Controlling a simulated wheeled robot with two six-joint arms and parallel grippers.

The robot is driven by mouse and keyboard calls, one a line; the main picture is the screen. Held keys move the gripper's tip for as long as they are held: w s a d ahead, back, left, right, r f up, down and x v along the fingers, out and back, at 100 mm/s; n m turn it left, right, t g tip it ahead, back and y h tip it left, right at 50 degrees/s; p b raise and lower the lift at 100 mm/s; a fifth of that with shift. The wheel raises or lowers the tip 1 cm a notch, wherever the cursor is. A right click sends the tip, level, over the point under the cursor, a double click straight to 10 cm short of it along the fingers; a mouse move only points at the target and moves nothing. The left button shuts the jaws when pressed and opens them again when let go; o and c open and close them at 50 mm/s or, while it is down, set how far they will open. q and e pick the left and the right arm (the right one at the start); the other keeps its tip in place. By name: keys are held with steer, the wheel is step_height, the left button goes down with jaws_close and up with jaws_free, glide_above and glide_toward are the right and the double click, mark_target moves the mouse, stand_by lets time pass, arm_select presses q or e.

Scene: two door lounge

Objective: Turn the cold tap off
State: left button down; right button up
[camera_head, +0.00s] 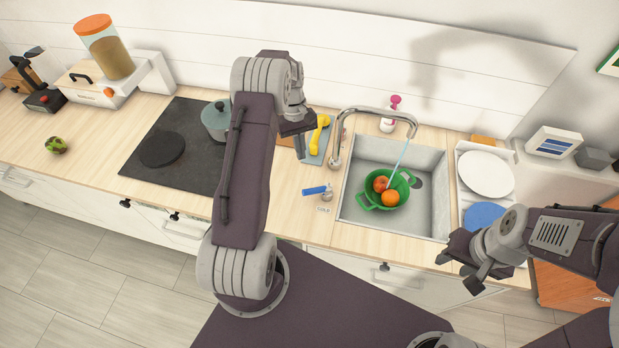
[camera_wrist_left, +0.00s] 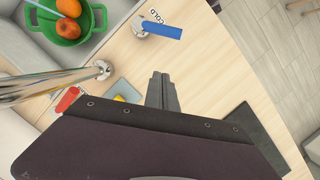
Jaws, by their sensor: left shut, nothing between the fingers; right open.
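The cold tap's blue lever (camera_head: 315,190) stands on the counter left of the sink, by a small COLD label (camera_head: 323,210). The lever also shows in the left wrist view (camera_wrist_left: 161,31), on a round metal base. A curved metal spout (camera_head: 372,112) reaches over the sink, and a thin blue water stream (camera_head: 400,158) falls from it. My left gripper (camera_head: 300,150) is shut and empty, above the counter behind the lever and apart from it. In the left wrist view its fingers (camera_wrist_left: 160,84) are together. My right gripper (camera_head: 457,272) is open at the counter's front edge, right of the sink.
The grey sink (camera_head: 430,212) holds a green colander (camera_head: 372,204) with orange and red fruit. A yellow object (camera_head: 320,132) lies on a blue tray. A red handle (camera_wrist_left: 67,101) is near the spout base. A pot (camera_head: 215,121) is on the hob; plates (camera_head: 486,174) stand right.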

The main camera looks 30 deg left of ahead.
mark_target(315, 191)
arm_select(q)
steer(key=p+x, duration=0.3)
steer(key=x, duration=0.5)
steer(key=shift+s+d+f, duration=0.1)
steer(key=shift+s+f, duration=0.1)
steer(key=shift+f, duration=0.15)
steer(key=s+d+p, duration=0.1)
steer(key=s+d+r+p, duration=0.1)
steer(key=shift+d+p, duration=0.25)
steer(key=shift+p, duration=0.1)
steer(key=shift+s+d+f, duration=0.15)
steer(key=shift+s+d, duration=0.1)
steer(key=shift+s, duration=0.05)
steer(key=shift+w, duration=0.1)
